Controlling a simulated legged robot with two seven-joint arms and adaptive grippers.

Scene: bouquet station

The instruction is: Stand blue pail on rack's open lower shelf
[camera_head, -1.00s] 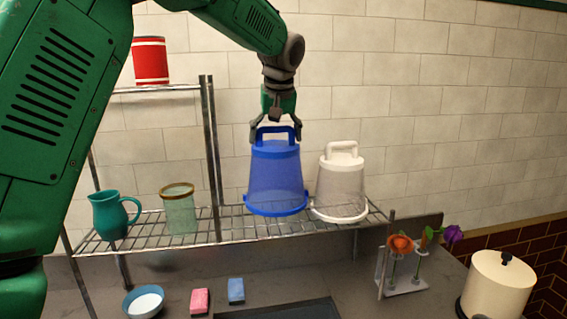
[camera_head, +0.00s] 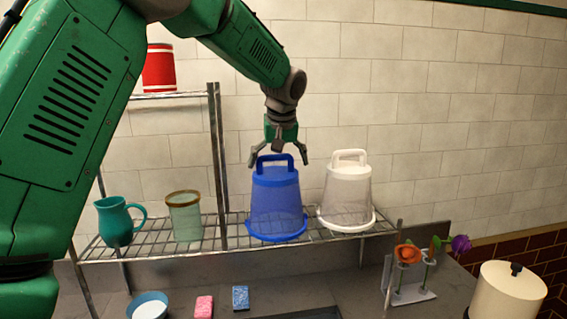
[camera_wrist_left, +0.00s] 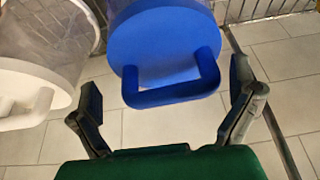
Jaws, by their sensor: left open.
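The blue pail (camera_head: 276,208) stands on the wire shelf (camera_head: 160,246) of the rack, upside down with its wide rim below and its handle on top. My left gripper (camera_head: 279,158) is open, just above the handle, with its fingers spread to either side. In the left wrist view the pail's blue handle (camera_wrist_left: 178,92) lies between the open fingers, and neither finger appears to touch it. My right gripper is in neither view.
A white pail (camera_head: 347,196) stands close to the right of the blue one. A teal pitcher (camera_head: 117,222) and a glass jar (camera_head: 184,216) stand left on the shelf. A red-and-white can (camera_head: 158,68) is on the upper shelf. Sponges, a bowl and flowers sit below.

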